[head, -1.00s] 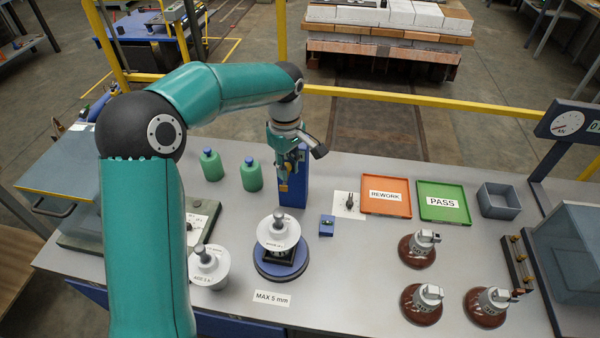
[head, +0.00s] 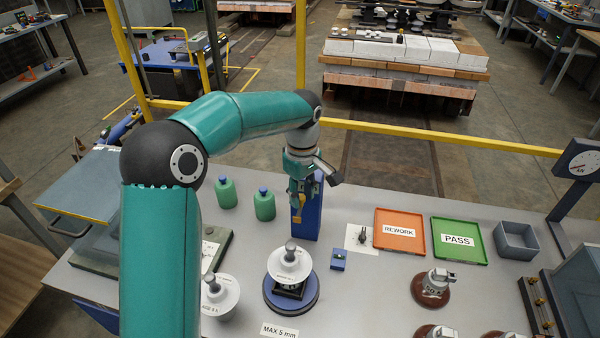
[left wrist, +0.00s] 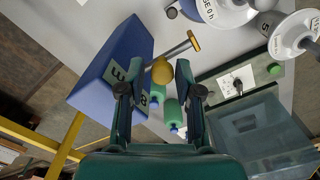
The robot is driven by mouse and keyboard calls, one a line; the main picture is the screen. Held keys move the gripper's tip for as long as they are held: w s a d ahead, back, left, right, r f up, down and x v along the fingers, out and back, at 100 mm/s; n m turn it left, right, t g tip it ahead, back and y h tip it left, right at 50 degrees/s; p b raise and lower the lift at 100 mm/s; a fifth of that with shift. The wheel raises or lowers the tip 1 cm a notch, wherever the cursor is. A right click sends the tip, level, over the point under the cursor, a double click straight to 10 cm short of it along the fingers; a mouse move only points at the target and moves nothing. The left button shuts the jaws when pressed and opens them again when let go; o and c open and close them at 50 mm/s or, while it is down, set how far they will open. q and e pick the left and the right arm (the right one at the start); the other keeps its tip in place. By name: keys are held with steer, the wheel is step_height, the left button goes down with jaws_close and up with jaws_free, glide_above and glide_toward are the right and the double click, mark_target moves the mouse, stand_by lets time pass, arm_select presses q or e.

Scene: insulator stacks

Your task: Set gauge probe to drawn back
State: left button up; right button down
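The gauge is a blue post (head: 311,215) standing on the bench behind the insulator stack; it fills the left of the left wrist view (left wrist: 115,70). A gold ball knob (left wrist: 162,72) sits beside the post, and a thin grey probe rod with a yellow tip (left wrist: 193,41) reaches out from near it. My left gripper (head: 298,200) is beside the post. In the left wrist view its fingers (left wrist: 154,82) are apart, with the knob between or just beyond the tips and gaps on both sides. My right gripper is not in view.
The stack with a white disc (head: 289,264) stands on a blue round base (head: 291,297) in front of the post. Two green bottles (head: 264,205) stand to the left. A small blue block (head: 338,260), an orange tray (head: 400,234) and a green tray (head: 458,240) lie to the right.

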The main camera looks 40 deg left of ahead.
mark_target(301, 196)
arm_select(q)
step_height(301, 196, up, 11)
steer(key=shift+f, duration=0.15)
stand_by(0.6)
